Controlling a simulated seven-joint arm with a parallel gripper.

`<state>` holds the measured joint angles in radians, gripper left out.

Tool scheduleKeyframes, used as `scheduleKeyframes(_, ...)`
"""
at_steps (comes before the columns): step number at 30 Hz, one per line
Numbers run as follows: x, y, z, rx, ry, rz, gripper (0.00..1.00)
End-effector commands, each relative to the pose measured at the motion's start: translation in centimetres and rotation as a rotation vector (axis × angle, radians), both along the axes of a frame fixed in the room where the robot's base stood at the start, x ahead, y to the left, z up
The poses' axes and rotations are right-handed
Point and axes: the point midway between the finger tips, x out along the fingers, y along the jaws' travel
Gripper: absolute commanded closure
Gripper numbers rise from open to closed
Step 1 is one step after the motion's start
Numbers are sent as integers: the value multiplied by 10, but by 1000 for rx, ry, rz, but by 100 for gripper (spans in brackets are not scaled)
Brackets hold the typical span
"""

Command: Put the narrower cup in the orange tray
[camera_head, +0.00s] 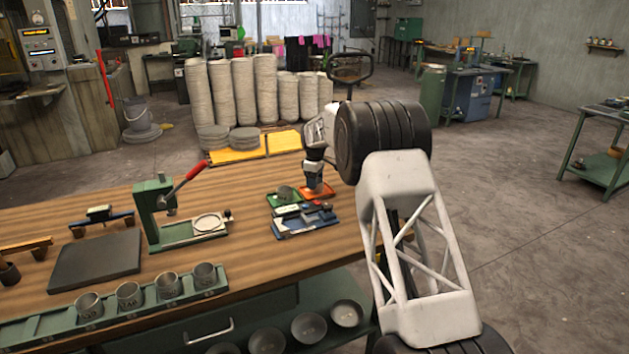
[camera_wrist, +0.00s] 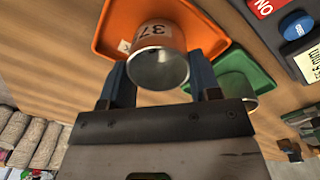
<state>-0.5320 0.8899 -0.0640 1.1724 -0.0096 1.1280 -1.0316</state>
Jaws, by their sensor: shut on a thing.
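My gripper (camera_head: 315,178) points down over the orange tray (camera_head: 328,190) at the right part of the bench. In the wrist view my gripper (camera_wrist: 158,82) is shut on a grey metal cup (camera_wrist: 158,68) with a "37" label, one finger on each side. Behind the cup lies the orange tray (camera_wrist: 205,34). I cannot tell whether the cup's base touches it. A second metal cup (camera_head: 285,192) stands in the green tray (camera_head: 274,199). In the wrist view this second cup (camera_wrist: 238,88) is partly hidden by my gripper, beside the green tray's bare surface (camera_wrist: 256,70).
A blue panel (camera_head: 305,222) with buttons and labels sits just in front of the trays. A green lever press (camera_head: 158,210) stands to the left. Several metal cups (camera_head: 130,292) sit in a rack along the front edge. Open wood lies between press and trays.

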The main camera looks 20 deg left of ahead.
Motion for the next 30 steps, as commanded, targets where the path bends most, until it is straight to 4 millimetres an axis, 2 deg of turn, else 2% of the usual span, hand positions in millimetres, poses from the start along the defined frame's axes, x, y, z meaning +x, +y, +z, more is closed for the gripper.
scheduleKeyframes(14,0,0,0,0,0,0,66)
scheduleKeyframes(15,0,0,0,0,0,0,38)
scheduleKeyframes(20,0,0,0,0,0,0,14)
scheduleKeyframes(30,0,0,0,0,0,0,13)
